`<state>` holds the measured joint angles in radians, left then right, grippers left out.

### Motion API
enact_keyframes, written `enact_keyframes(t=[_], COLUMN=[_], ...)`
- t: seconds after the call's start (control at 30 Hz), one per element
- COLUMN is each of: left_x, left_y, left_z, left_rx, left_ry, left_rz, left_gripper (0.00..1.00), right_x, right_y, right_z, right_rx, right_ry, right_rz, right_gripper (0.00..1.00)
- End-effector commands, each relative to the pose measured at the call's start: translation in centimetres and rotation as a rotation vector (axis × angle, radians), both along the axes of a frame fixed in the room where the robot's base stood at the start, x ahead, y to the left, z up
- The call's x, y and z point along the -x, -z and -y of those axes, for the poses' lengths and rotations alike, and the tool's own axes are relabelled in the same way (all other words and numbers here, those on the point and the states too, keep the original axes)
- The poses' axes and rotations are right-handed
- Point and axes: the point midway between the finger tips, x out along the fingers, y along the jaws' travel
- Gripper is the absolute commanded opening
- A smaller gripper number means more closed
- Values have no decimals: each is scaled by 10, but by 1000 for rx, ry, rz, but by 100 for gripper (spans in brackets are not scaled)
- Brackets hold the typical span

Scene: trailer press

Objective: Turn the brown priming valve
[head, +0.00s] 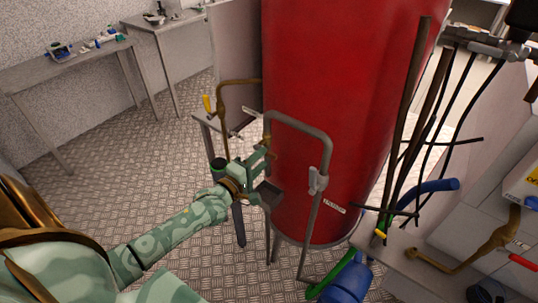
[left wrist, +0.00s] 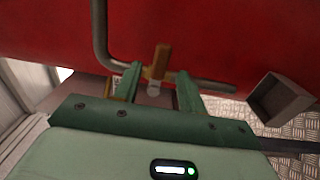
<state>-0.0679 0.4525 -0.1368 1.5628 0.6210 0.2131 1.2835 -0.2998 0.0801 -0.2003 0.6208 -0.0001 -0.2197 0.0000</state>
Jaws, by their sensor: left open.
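The brown valve handle (left wrist: 160,62) shows in the left wrist view as a short upright bar on a grey pipe, in front of the red tank. My left gripper (left wrist: 158,88) is open, with one green finger on each side of the handle's lower end. I cannot tell whether either finger touches it. In the head view my left gripper (head: 266,160) is beside the bent grey pipe (head: 325,150) at the tank's left front. The handle is mostly hidden there by the gripper. My right gripper is not in view.
The large red tank (head: 330,80) stands just behind the gripper. A brown pipe with a yellow handle (head: 207,104) is to the left. Dark rods and hoses (head: 405,130) crowd the right. A grey open box (left wrist: 280,98) sits right of the fingers. Open floor (head: 110,155) lies left.

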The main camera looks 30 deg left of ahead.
Motion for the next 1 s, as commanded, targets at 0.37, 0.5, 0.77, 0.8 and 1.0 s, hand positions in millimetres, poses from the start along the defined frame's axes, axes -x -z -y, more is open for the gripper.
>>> enact_keyframes(t=[0.37, 0.5, 0.77, 0.8, 1.0], left_x=[-44, -44, -44, -44, -44], left_y=[0, 0, 0, 0, 0], left_z=[4, 4, 4, 4, 5], left_rx=[-1, -1, -1, -1, -8], left_ry=[1, 1, 0, 0, 0], left_rz=[0, -1, -1, -1, 0], left_gripper=[41, 41, 0, 0, 0], right_x=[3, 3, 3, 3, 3], right_y=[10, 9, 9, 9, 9], right_z=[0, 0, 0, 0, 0], right_rx=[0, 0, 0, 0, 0], right_ry=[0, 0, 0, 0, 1], right_rz=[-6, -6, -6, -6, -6], right_gripper=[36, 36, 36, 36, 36])
